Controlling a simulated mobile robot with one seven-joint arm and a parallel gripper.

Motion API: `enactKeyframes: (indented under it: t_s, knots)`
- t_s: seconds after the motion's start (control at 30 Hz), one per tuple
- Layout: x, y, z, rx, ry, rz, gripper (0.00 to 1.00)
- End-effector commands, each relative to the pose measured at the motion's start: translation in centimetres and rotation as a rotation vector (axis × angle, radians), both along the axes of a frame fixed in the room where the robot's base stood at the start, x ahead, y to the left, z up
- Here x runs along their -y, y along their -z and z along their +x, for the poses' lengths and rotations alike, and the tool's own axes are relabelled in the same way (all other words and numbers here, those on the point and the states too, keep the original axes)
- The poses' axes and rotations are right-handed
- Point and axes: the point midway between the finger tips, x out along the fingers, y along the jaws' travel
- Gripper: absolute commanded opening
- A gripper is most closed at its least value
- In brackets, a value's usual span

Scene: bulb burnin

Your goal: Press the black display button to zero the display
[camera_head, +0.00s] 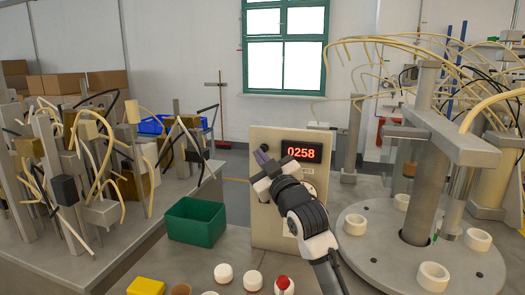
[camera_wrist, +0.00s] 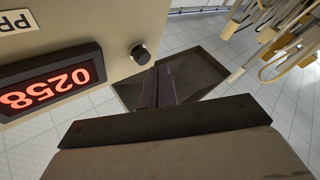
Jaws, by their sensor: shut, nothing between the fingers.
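The beige display box (camera_head: 262,225) stands on the table with a lit red display (camera_head: 301,151) reading 0258. In the wrist view the display (camera_wrist: 50,82) appears upside down, and the black round button (camera_wrist: 140,54) sits beside it on the same panel. In the head view I cannot clearly make out the button around my gripper. My gripper (camera_head: 262,156) is shut and empty, in front of the panel, left of the display. In the wrist view its fingertips (camera_wrist: 158,70) are close to the button; I cannot tell whether they touch it.
A green bin (camera_head: 195,222) stands left of the box. A yellow block (camera_head: 146,286) and several white round parts (camera_head: 253,280) lie in front. A round turntable (camera_head: 365,262) with a metal column stands at right. A cluttered bench (camera_head: 140,225) with posts and wires is at left.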

Motion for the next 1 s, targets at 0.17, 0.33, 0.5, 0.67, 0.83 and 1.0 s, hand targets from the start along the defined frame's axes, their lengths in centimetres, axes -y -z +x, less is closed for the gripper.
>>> enactKeyframes:
  t_s: [0.17,0.33,0.5,0.67,0.83,1.0]
  knots:
    - [0.0,0.0,0.0,0.0,0.0,0.0,0.0]
    - [0.0,0.0,0.0,0.0,0.0,0.0,0.0]
    - [0.01,0.02,0.04,0.0,0.0,0.0,0.0]
    - [0.15,0.11,0.48,0.0,0.0,0.0,0.0]
    - [0.22,0.03,0.83,0.0,0.0,-0.001,0.0]
    - [0.24,-0.01,0.82,0.0,0.0,0.0,0.0]
